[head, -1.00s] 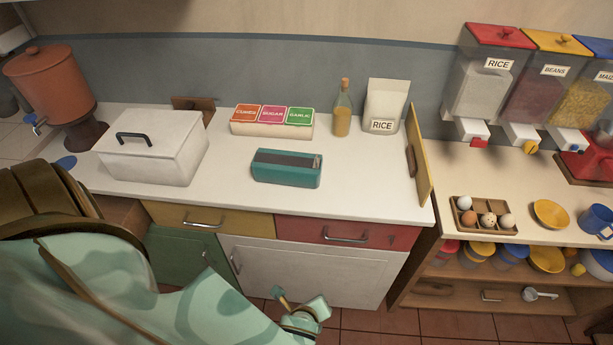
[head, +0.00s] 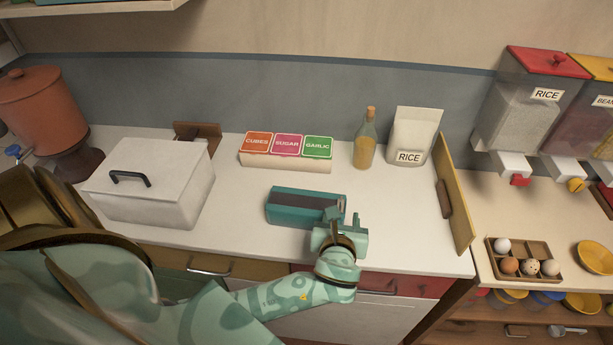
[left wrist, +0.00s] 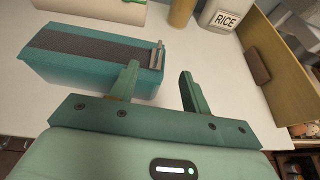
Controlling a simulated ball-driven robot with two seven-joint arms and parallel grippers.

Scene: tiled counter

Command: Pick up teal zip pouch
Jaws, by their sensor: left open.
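The teal zip pouch (head: 300,206) is a teal box shape with a dark strip along its top and a small metallic piece at its right end. It lies on the white counter in front of the spice boxes. It also shows in the left wrist view (left wrist: 92,58), at the upper left. My left gripper (head: 338,232) is at the pouch's right front corner in the head view. In the left wrist view its two fingers (left wrist: 160,90) are apart with bare counter between them. The left finger overlaps the pouch's near right end in the picture; I cannot tell whether they touch. My right gripper is not in view.
A white lidded box (head: 150,185) stands left of the pouch. Spice boxes (head: 287,150), an oil bottle (head: 365,142) and a rice bag (head: 413,136) stand behind. A yellow board (head: 455,195) stands upright at the counter's right edge. Bare counter lies between the pouch and that board.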

